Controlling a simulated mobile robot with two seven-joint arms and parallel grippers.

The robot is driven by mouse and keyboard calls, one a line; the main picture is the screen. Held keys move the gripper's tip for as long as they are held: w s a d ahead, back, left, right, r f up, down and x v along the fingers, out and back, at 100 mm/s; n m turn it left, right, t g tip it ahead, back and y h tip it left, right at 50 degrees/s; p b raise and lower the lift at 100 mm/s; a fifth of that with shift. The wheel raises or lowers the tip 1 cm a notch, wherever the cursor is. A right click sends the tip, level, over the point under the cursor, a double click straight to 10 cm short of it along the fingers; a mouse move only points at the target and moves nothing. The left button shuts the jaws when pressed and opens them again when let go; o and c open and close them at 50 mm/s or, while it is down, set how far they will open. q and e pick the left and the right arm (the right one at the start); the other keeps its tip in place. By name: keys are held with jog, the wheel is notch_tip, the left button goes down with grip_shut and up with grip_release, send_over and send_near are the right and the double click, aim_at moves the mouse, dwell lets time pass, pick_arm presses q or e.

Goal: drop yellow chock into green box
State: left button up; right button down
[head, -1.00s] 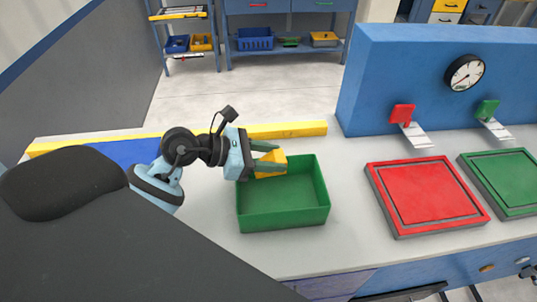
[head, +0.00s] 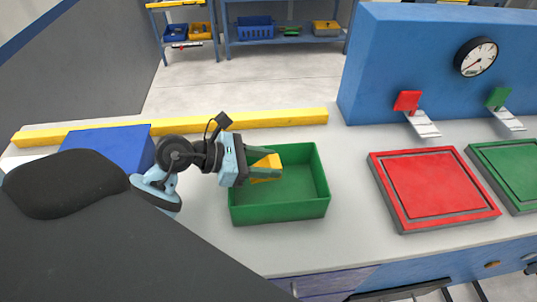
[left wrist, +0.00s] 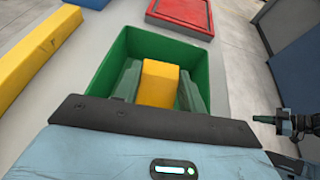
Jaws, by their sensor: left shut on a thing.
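The green box (head: 250,212) stands open on the grey bench in the head view; its rim also shows in the left wrist view (left wrist: 200,55). My left gripper (head: 270,168) reaches in from the left over the box. It is shut on the yellow chock (head: 266,166), which sits between its two fingers. In the left wrist view the chock (left wrist: 159,82) lies between the fingers, above the box's opening. How far the chock is from the box floor is hard to tell. My right gripper is not seen in the head view.
A blue block (head: 115,143) and a long yellow bar (head: 240,118) lie behind and left of the box. A red square pad (head: 430,187) and a green pad (head: 515,170) are to the right. A blue panel with a gauge (head: 476,56) stands behind them.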

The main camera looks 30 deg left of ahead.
pick_arm(q)
jog(key=shift+f, duration=0.15)
jog(key=o, duration=1.1)
jog(key=b+v, duration=0.1)
jog(key=v, duration=0.6)
jog(key=shift+s+a, duration=0.25)
jog(key=shift+s, duration=0.05)
